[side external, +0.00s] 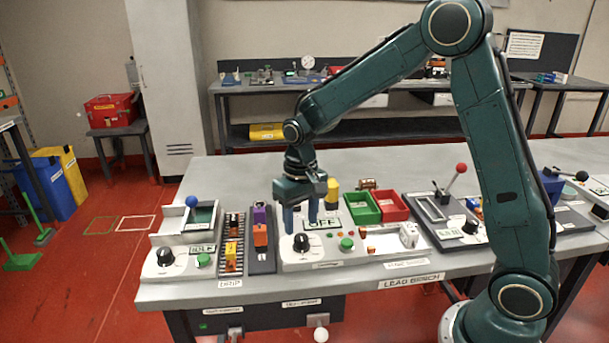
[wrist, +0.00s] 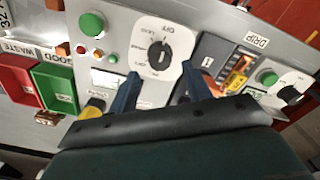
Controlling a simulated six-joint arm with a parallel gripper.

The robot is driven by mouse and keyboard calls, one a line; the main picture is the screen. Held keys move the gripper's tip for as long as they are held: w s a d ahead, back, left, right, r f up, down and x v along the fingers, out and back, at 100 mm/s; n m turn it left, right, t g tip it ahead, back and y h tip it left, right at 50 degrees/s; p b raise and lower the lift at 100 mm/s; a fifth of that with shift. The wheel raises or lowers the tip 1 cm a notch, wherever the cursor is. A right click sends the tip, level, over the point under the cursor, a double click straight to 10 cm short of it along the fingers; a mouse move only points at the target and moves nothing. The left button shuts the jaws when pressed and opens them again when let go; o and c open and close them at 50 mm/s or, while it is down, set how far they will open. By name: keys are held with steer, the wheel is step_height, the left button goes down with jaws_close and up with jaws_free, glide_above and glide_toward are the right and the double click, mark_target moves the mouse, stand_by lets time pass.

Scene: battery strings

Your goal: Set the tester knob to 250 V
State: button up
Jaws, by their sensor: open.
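The tester (side external: 285,262) is a pale box with a black knob (side external: 301,242) at its front left. In the wrist view the knob (wrist: 159,56) sits on a white dial plate (wrist: 150,30) with markings around it, too small to read surely. A panel on the tester (side external: 322,223) appears to read OFF. My gripper (side external: 301,228) points down just above and behind the knob, its fingers apart. In the wrist view the open fingers of my gripper (wrist: 160,76) lie either side of and below the knob, with nothing between them. I cannot tell the height gap.
A green button (side external: 346,243) sits right of the knob. Green (side external: 361,208) and red (side external: 391,206) bins stand behind right. A yellow cylinder (side external: 333,190) stands close behind my gripper. Left are a slotted tray with orange pieces (side external: 260,235) and another unit with a black knob (side external: 166,257).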

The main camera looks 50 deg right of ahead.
mark_target(301, 236)
steer(key=shift+f, duration=0.45)
steer(key=shift+f, duration=0.2)
steer(key=shift+f, duration=1.55)
steer(key=c, duration=0.8)
steer(key=shift+n, duration=2.9)
